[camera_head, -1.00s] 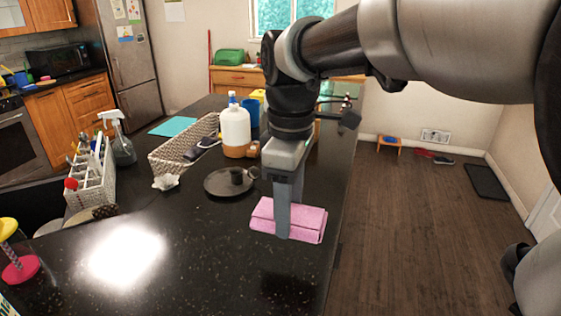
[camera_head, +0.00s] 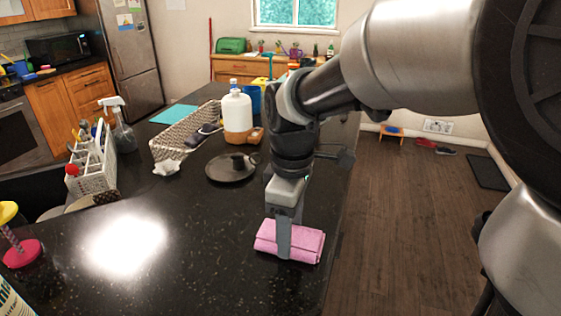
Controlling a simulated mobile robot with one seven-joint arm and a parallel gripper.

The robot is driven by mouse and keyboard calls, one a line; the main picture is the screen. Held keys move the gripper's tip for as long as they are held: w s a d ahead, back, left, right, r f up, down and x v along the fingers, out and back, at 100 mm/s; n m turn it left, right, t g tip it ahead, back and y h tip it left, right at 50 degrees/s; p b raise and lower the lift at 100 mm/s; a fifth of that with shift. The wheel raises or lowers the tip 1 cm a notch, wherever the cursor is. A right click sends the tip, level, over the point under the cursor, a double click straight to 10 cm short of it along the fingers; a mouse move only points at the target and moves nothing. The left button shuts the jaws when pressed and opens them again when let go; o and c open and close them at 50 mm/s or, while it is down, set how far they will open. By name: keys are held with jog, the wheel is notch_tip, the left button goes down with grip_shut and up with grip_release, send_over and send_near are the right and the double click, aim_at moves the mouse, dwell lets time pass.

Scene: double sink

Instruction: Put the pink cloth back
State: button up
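The pink cloth (camera_head: 308,243) is a folded bundle at the right part of the dark counter, near its right edge. My gripper (camera_head: 288,238) points straight down at it. One finger covers the middle of the cloth's near side, and the far finger is mostly hidden behind the near one and the cloth. The gripper appears shut on the cloth, which has moved together with it. I cannot tell whether the cloth touches the counter or hangs just above it.
Behind the cloth are a dark plate (camera_head: 230,173) with a small cup, a white bottle (camera_head: 237,113) and a wicker basket (camera_head: 168,142). A white caddy (camera_head: 95,172) stands at the left by the sink. The counter (camera_head: 200,270) left of the cloth is clear.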

jog(key=o, duration=1)
jog(key=shift+f, duration=0.1)
notch_tip(320, 180, up, 12)
jog(key=p, duration=0.2)
jog(key=s+d+f+m+t, duration=0.1)
jog(key=s+d+m+t, duration=0.1)
jog(key=s+d+m, duration=0.1)
jog(key=s+d+f+m+t, duration=0.1)
jog(key=s+d+m, duration=0.2)
jog(key=m, duration=0.3)
jog(key=s+d+f+m+t, duration=0.1)
jog(key=s+d+m+t, duration=0.1)
jog(key=s+d+m, duration=0.2)
jog(key=shift+s+d+m+t, duration=0.1)
jog(key=shift+d+m+t, duration=0.25)
jog(key=shift+m, duration=0.15)
notch_tip(320, 180, up, 4)
jog(key=p, duration=0.4)
jog(key=shift+r, duration=0.25)
